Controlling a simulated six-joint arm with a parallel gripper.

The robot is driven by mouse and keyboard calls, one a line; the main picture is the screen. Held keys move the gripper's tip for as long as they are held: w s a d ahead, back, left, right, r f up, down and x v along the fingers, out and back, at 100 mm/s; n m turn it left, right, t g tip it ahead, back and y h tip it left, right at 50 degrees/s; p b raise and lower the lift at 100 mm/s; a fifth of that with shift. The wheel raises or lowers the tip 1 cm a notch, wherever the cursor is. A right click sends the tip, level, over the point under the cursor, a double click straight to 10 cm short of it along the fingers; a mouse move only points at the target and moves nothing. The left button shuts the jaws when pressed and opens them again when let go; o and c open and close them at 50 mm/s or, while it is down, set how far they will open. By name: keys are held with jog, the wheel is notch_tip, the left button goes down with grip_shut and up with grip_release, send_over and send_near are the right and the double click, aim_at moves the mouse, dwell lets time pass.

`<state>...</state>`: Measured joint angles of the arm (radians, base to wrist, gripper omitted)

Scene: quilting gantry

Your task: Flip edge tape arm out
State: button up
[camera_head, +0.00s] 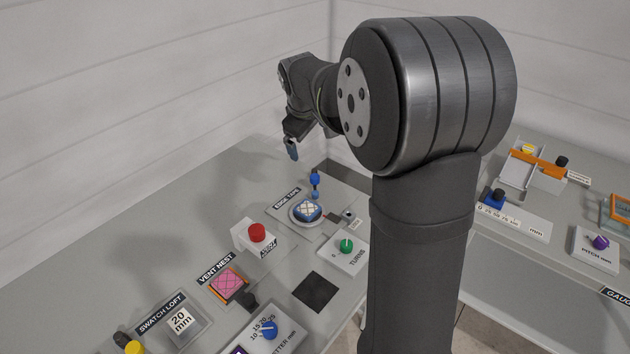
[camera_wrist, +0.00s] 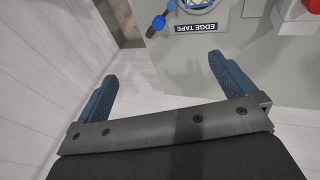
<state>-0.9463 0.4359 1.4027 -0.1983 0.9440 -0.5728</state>
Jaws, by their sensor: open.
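The edge tape unit (camera_head: 305,212) stands on the bench, a round pale holder with a blue and white patterned piece on it, beside the EDGE TAPE label (camera_head: 286,199). In the wrist view the blue knob (camera_wrist: 158,23) shows at the top, next to the EDGE TAPE label (camera_wrist: 196,27), with the holder partly cut off by the frame. My gripper (camera_wrist: 165,80) is open and empty, its two blue fingers wide apart. In the head view my gripper (camera_head: 291,150) hangs above and behind the unit, apart from it.
A red button (camera_head: 256,232) on a white box and a green TURNS knob (camera_head: 346,245) stand close to the unit. The vent nest (camera_head: 229,284) and swatch loft (camera_head: 181,321) lie nearer. A wall (camera_head: 150,80) runs behind the bench. The far left bench top is clear.

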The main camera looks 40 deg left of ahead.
jog(key=shift+s+r, duration=0.15)
jog(key=shift+r, duration=0.2)
